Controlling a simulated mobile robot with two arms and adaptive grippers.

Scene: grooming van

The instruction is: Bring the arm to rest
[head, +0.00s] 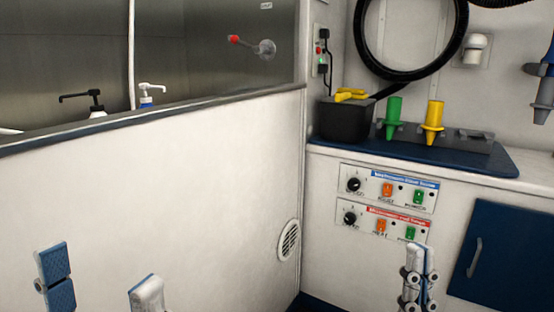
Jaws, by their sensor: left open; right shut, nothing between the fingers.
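My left gripper (102,280) shows at the bottom left of the head view. Its two fingers stand wide apart with nothing between them, in front of the white tub wall. My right gripper (420,268) shows at the bottom right. Its fingers point up and are pressed together, with nothing held. It is in front of the white cabinet, below the control panels and left of the blue door. The rest of both arms is outside the picture.
The white tub wall (180,185) fills the left side. At the right, a counter with a blue mat (390,150) holds a black box (345,121) and green (393,118) and yellow (433,122) nozzles. Control panels (388,187) and a blue door (512,258) are below.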

